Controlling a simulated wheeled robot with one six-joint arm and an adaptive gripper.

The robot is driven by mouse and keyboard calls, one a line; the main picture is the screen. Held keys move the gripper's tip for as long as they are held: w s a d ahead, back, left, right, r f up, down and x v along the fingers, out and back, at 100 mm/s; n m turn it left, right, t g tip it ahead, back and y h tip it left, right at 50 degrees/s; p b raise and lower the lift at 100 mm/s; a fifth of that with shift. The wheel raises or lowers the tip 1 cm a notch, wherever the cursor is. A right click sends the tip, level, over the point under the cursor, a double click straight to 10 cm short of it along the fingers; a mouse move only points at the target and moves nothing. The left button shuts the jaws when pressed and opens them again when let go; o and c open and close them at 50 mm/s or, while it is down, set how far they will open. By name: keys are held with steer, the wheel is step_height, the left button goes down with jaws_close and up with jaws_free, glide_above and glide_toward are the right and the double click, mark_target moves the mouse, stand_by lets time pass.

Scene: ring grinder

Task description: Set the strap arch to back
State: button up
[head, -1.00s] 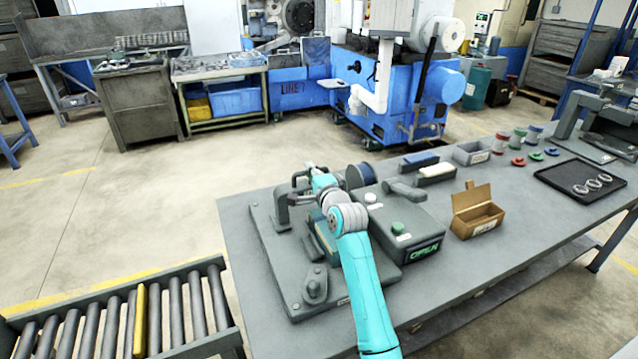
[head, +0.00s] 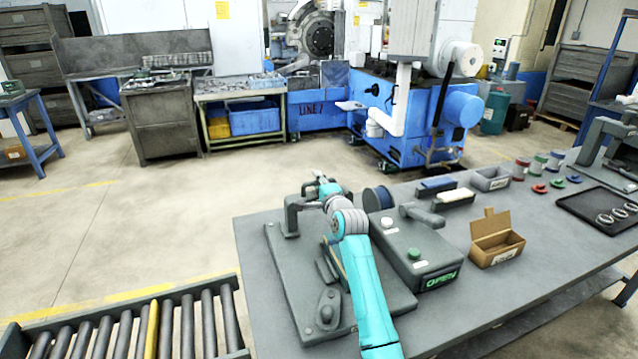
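My teal arm reaches over a grey machine on the table, a base plate (head: 290,290) with a control box (head: 415,252) whose green display reads OPEN. A dark grey arch-shaped strap (head: 292,212) stands at the back left of the plate, close to the end of my arm. My gripper (head: 318,183) is small and partly hidden behind my wrist, beside the arch. I cannot tell whether it touches the arch or whether its fingers are open or shut.
An open cardboard box (head: 497,245) stands right of the control box. A roller conveyor (head: 130,325) is at the front left.

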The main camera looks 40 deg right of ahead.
steer(key=shift+s, duration=0.1)
steer(key=v, duration=1.2)
stand_by(0.4)
